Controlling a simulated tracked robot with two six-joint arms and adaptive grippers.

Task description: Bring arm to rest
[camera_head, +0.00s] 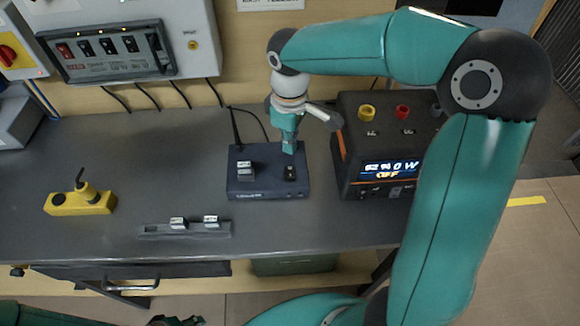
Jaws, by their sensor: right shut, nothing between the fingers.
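My right arm (455,215) rises from the bottom right, bends at the top right and reaches left over the bench. Its gripper (289,150) points down, shut and empty, above the right part of a dark blue box (267,188). Whether its tips touch the box is hard to tell. A small black switch (290,173) on the box shows just below the tips. A light block with a label (245,170) sits on the box's left part. My left gripper (178,321) shows only partly at the bottom edge; its fingers are not clear.
A power unit (375,185) with a lit display reading OFF stands right of the box, close to my right arm. A yellow control box (80,202) lies at left. A grey rail (185,229) with two light blocks lies near the front edge. A switch panel (105,45) hangs behind.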

